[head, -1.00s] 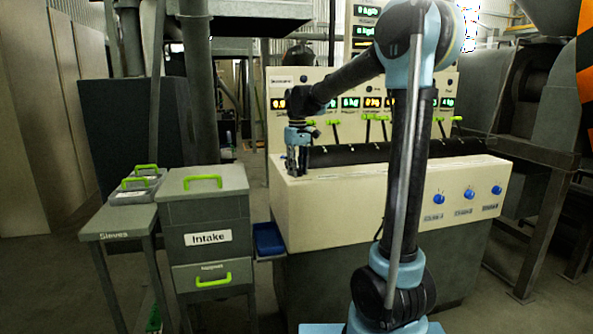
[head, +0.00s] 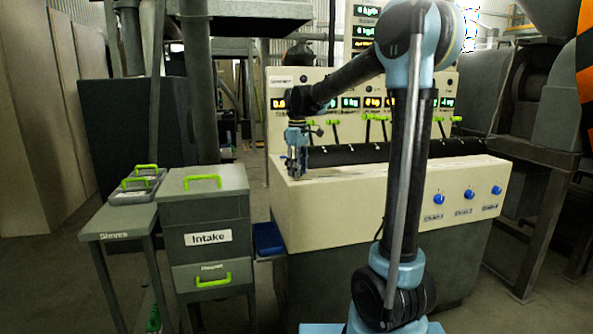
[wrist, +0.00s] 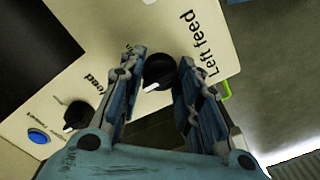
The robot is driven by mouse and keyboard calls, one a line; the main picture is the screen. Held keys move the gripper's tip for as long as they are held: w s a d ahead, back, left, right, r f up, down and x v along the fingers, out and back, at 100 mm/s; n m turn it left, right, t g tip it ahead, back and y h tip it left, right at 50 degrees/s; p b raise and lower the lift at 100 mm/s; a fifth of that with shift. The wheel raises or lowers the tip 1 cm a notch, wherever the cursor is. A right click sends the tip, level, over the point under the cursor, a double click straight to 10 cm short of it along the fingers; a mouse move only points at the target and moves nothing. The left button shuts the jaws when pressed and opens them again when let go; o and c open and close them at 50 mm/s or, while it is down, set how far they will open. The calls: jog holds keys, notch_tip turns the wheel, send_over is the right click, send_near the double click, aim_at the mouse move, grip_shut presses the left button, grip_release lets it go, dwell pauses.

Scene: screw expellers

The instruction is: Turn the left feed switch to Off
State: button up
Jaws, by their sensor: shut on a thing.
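The left feed switch (wrist: 160,72) is a black round knob with a white pointer mark, on the cream panel beside the printed words "Left feed". In the wrist view its mark points to the lower left. My gripper (wrist: 161,69) has one finger on each side of the knob and is shut on it. Its fingers partly cover the small print around the knob. In the head view my gripper (head: 296,167) is down at the left end of the cream console (head: 340,205); the knob is too small to make out there.
A second black knob (wrist: 76,115) and a blue button (wrist: 38,136) are on the same panel. Several green-handled levers (head: 367,120) stand behind the black roller. The Intake box (head: 208,238) and the Sieves table (head: 115,222) stand left of the console.

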jog(key=o, duration=1.1)
notch_tip(320, 180, up, 12)
jog(key=shift+w+f, duration=0.1)
jog(key=shift+d, duration=0.1)
jog(key=s+d+f+m+t, duration=0.1)
jog(key=s+d+f+m, duration=0.3)
jog(key=s+d+f, duration=0.65)
jog(key=s+d+f+m+t, duration=0.1)
jog(key=s+d+f+m, duration=0.55)
jog(key=s, duration=0.65)
jog(key=shift+m, duration=0.85)
jog(key=s+d+f, duration=0.1)
jog(key=s+f, duration=0.1)
jog(key=f, duration=0.2)
jog(key=s+d+f, duration=0.1)
jog(key=s+f, duration=0.2)
jog(key=f, duration=0.1)
jog(key=s+d+f, duration=0.2)
jog(key=s+f, duration=0.1)
jog(key=f, duration=0.1)
jog(key=shift+s, duration=0.2)
